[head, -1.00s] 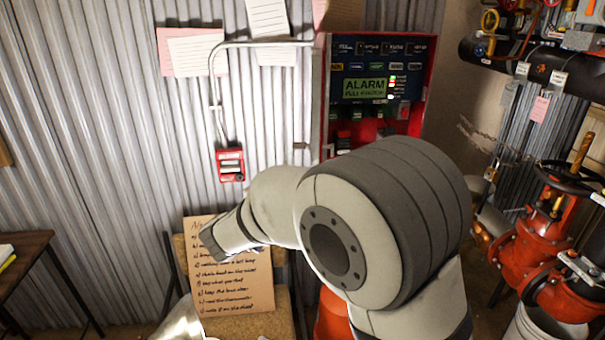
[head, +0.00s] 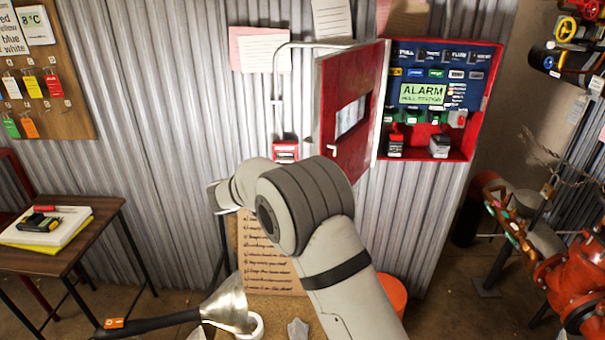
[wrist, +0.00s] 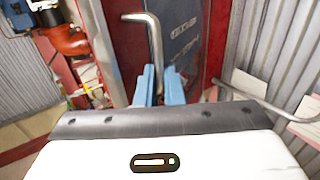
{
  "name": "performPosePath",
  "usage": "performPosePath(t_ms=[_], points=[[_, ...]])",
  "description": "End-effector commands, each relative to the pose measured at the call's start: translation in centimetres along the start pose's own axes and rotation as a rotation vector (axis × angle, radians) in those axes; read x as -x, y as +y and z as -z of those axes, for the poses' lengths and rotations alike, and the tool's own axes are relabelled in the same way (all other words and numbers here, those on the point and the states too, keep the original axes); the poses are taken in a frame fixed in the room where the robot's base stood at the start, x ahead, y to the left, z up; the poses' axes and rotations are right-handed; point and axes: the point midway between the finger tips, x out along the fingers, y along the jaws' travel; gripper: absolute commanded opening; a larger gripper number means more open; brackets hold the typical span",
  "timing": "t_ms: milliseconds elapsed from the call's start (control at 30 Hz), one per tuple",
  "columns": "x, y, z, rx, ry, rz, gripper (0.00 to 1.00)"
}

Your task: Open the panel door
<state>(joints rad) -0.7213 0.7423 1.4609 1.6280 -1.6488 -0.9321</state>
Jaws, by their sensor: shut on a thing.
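The red panel door (head: 332,110) stands swung out to the left of the red alarm box (head: 478,145), its inner face and window showing in the head view. The box is open, with a blue face and a lit ALARM display (head: 422,94). In the wrist view, a bent metal handle (wrist: 153,38) stands off the dark outer face of the door (wrist: 186,45) and runs down between my blue fingertips. My gripper (wrist: 160,85) is shut on this handle. In the head view my gripper is hidden; my arm passes below and left of the door.
A red call box (head: 285,152) and a conduit (head: 277,90) are on the corrugated wall beside the door. A wooden table (head: 95,225) stands left. A lettered cardboard sheet (head: 262,255) and a metal funnel (head: 228,300) are below my arm. Red valves (head: 580,290) stand right.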

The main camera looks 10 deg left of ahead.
Motion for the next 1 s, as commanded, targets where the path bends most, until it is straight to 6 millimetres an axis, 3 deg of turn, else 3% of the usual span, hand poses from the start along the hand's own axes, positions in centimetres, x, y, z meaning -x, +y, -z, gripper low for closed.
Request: performPosePath(t_ms=[233,267,500,767,1000], points=[[-0.9,0.2,-0.2,0.004,-0.001,-0.013,0.00],[-0.9,0.2,-0.2,0.004,-0.001,-0.014,0.10],[-1.1,0.3,-0.1,0.002,0.000,-0.017,0.29],[-1.0,0.3,-0.1,0.001,0.000,-0.017,0.29],[2.2,0.2,-0.2,0.000,-0.001,-0.014,0.29]])
